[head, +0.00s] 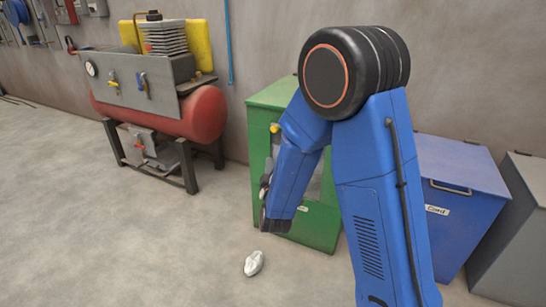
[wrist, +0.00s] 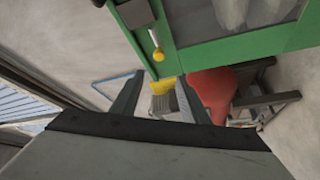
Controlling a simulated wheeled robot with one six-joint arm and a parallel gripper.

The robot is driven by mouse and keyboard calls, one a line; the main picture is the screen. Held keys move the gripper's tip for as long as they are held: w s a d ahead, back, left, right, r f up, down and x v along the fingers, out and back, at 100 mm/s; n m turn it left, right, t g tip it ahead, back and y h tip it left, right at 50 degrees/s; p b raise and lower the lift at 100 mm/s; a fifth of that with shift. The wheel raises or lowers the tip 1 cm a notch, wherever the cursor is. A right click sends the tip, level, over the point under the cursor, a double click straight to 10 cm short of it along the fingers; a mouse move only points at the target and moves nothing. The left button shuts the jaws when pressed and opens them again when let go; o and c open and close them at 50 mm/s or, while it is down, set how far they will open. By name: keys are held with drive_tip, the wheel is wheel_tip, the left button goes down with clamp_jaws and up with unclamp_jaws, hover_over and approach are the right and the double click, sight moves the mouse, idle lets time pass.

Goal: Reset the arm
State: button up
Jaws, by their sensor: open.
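My blue arm stands folded in the right half of the head view, with its black round joint at the top. My gripper (wrist: 158,97) shows in the wrist view with its two dark fingers apart and nothing between them. In the head view the end of the arm hangs in front of the green cabinet (head: 322,218), and the fingers are mostly hidden there. The green cabinet fills the top of the wrist view, with a yellow-knobbed lever (wrist: 158,55) near the fingers. I cannot tell whether the gripper touches the cabinet.
A red compressor tank (head: 203,115) on a dark stand is at the left by the wall. A small white object (head: 253,263) lies on the floor below the arm. A blue bin (head: 460,185) and a grey bin (head: 530,190) stand at right. The left floor is clear.

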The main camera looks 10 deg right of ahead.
drive_tip(key=s+d+r+m+g+y, duration=0.3)
drive_tip(key=s+g, duration=0.1)
drive_tip(key=s, duration=0.3)
drive_tip(key=s+d+r+m+g+y, duration=0.2)
drive_tip(key=s+r+m+g, duration=0.15)
drive_tip(key=s, duration=0.35)
drive_tip(key=s+d+m+g+h, duration=0.1)
drive_tip(key=s+d+m+g, duration=0.1)
drive_tip(key=s, duration=1.2)
drive_tip(key=s+d+f+m+g, duration=0.1)
drive_tip(key=s+d+g, duration=0.4)
drive_tip(key=s, duration=0.9)
drive_tip(key=shift+d+m+h, duration=0.4)
drive_tip(key=shift+d+m, duration=0.45)
drive_tip(key=shift+d, duration=0.1)
drive_tip(key=shift+f+g, duration=0.1)
drive_tip(key=shift+g, duration=0.15)
